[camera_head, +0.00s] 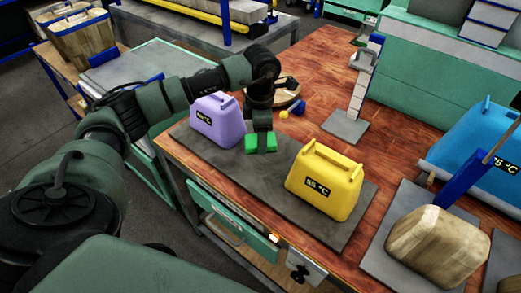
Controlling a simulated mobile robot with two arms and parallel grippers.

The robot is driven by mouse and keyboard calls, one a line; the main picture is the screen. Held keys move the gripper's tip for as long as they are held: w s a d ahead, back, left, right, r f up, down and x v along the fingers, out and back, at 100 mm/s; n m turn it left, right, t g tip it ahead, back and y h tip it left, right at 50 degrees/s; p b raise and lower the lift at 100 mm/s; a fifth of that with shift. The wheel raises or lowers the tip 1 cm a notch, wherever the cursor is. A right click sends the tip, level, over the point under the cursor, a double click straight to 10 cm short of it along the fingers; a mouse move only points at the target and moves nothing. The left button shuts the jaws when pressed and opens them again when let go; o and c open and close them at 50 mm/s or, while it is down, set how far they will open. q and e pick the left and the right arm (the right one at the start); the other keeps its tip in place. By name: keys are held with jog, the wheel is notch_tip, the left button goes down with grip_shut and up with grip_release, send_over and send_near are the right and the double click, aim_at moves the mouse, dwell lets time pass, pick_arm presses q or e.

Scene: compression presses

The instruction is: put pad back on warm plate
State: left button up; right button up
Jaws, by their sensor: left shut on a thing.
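My left gripper (260,133) comes in from the left and points down over the dark grey plate. It is shut on a small green block (261,144), largely hidden by the fingers. The long grey plate (255,185) lies along the table's front edge. A purple pad (218,122) with a handle and a temperature label stands on it, left of the gripper. A yellow pad (325,183) labelled 65 °C stands on its right part. The gripper is apart from both. My right gripper is not in view.
A tan lumpy block (437,245) sits on a grey mat (383,262) at the right. A large blue labelled container (470,145) stands behind it. A grey upright stand (357,100) is on the wooden table (305,75). Bare plate lies between purple and yellow pads.

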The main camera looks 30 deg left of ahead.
aim_at(261, 161)
pick_arm(q)
notch_tip(261, 161, down, 6)
jog(key=shift+r+p, duration=0.1)
jog(key=shift+p, duration=0.35)
jog(key=shift+f, duration=0.4)
jog(key=shift+f, duration=0.2)
jog(key=o, duration=1.3)
jog(key=shift+r, duration=0.1)
